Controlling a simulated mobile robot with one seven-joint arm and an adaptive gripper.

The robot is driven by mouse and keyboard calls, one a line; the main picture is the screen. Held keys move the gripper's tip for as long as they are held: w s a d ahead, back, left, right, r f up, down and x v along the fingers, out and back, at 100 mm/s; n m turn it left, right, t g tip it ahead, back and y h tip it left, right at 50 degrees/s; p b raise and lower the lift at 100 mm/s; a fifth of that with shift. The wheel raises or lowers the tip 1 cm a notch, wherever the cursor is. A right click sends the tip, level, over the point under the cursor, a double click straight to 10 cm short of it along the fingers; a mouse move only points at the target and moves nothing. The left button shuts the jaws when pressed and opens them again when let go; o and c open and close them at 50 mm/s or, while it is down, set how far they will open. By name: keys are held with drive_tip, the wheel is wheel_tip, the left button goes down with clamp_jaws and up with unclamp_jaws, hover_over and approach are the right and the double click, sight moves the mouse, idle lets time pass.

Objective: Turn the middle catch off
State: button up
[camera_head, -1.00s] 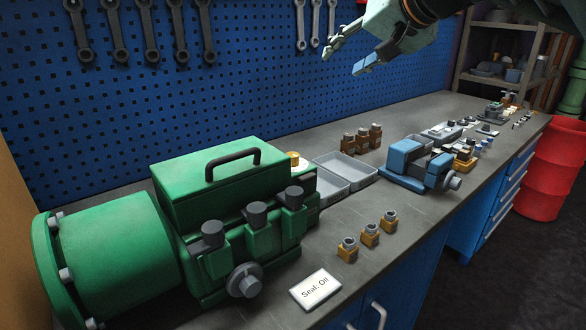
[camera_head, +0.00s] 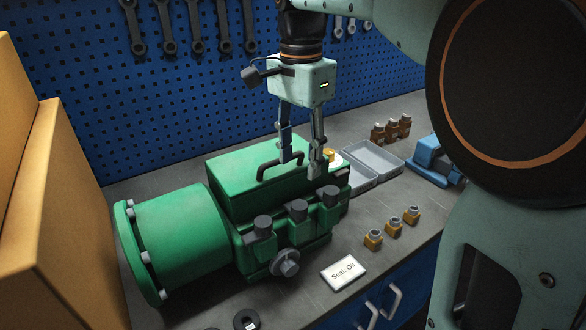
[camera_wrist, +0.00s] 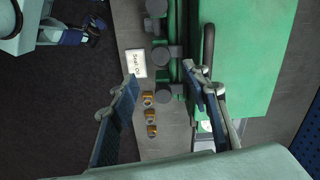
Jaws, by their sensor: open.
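The green separator (camera_head: 180,235) stands on the bench with three dark-capped catches along its front. The middle catch (camera_head: 298,210) is upright between the left catch (camera_head: 263,226) and the right catch (camera_head: 329,196). I cannot tell whether a finger touches the handle.
A dark round knob (camera_head: 285,263) sticks out below the catches. A "Seal: Oil" card (camera_head: 343,272) and several small brass fittings (camera_head: 392,228) lie to the right. Grey trays (camera_head: 372,158) and a blue vise-like unit (camera_head: 428,158) stand farther right.

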sight(299, 205)
wheel_tip(299, 205, down, 10)
drive_tip(key=shift+f, duration=0.25)
idle(0.3)
drive_tip(key=c, duration=1.2)
drive_tip(key=shift+o, duration=0.2)
